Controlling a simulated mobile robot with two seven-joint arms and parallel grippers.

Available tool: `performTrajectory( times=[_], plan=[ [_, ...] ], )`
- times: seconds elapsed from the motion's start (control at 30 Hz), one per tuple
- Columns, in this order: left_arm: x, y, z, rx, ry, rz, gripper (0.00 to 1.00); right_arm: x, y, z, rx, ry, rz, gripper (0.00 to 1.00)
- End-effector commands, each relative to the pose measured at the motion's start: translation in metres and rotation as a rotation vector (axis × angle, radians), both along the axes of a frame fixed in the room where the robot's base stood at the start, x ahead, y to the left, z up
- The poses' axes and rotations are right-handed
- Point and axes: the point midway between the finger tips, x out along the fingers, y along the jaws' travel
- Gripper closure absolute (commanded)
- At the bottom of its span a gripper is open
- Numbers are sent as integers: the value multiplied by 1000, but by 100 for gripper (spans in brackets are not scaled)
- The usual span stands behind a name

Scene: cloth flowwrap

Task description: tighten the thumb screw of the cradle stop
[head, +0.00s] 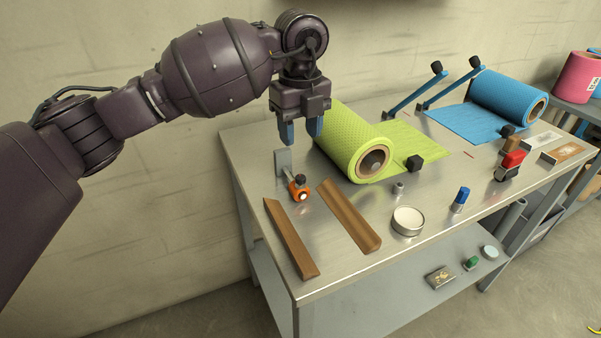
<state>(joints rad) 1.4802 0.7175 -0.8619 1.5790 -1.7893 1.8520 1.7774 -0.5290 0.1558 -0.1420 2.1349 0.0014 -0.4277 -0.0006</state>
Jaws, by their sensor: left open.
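The cradle stop appears to be the upright grey plate (283,162) with a short rod and an orange block (300,193) on the steel table. A dark knob (300,179), which looks like its thumb screw, sits on top of the orange block. Two wooden rails, a left one (289,240) and a right one (348,214), lie in front of it, empty. My left gripper (301,131) points down with blue fingers apart and empty, above the stop and clear of the knob. My right gripper is not in view.
A round tin (407,221), a blue-topped item (460,198) and a red tool (511,163) stand further right. A blue roll (505,93) lies at the back.

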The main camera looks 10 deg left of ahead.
Motion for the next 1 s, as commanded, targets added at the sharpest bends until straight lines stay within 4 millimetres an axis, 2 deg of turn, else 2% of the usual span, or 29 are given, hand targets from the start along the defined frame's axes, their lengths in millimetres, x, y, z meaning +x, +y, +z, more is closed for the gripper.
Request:
performTrajectory(
  times=[0.3,0.53,0.73,1.0],
  plan=[
    [0,0,-55,-2,12,-4,52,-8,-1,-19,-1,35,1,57],
    [0,0,-89,-2,9,-4,52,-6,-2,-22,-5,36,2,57],
    [0,0,-103,-3,5,-4,52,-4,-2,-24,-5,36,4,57],
    [0,0,-104,-3,1,-4,52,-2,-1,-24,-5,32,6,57]
  ],
)
